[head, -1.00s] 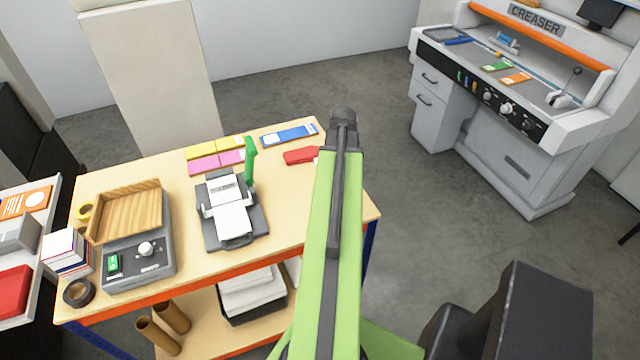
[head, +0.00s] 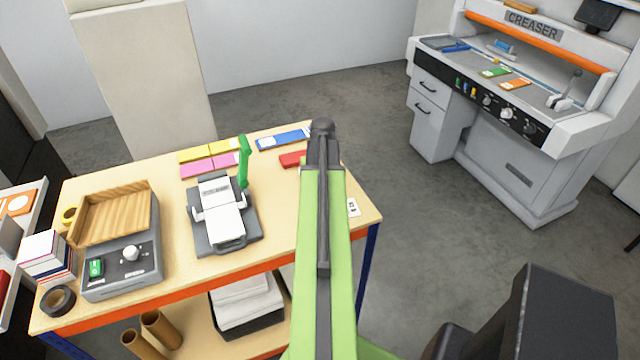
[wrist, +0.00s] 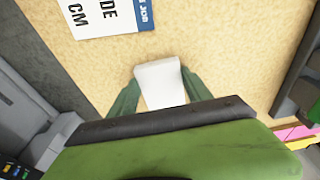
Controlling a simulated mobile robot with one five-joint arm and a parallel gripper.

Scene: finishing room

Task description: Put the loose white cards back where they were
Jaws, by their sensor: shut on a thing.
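In the wrist view my gripper (wrist: 161,92) is shut on a small stack of white cards (wrist: 160,78), which sits between the two green fingers above the tan tabletop. I cannot tell whether the stack touches the table. In the head view my arm hides the gripper and the cards. A grey and white device with a green lever (head: 220,212) stands on the table (head: 275,225), left of my arm, with a white surface on top.
A wooden tray on a grey control box (head: 122,268) stands at the table's left, beside a card stack (head: 42,252). Yellow and pink pads (head: 210,166), a blue pack (head: 284,139) and a red item (head: 293,158) lie along the back. A printed sheet (head: 353,207) lies near the right edge.

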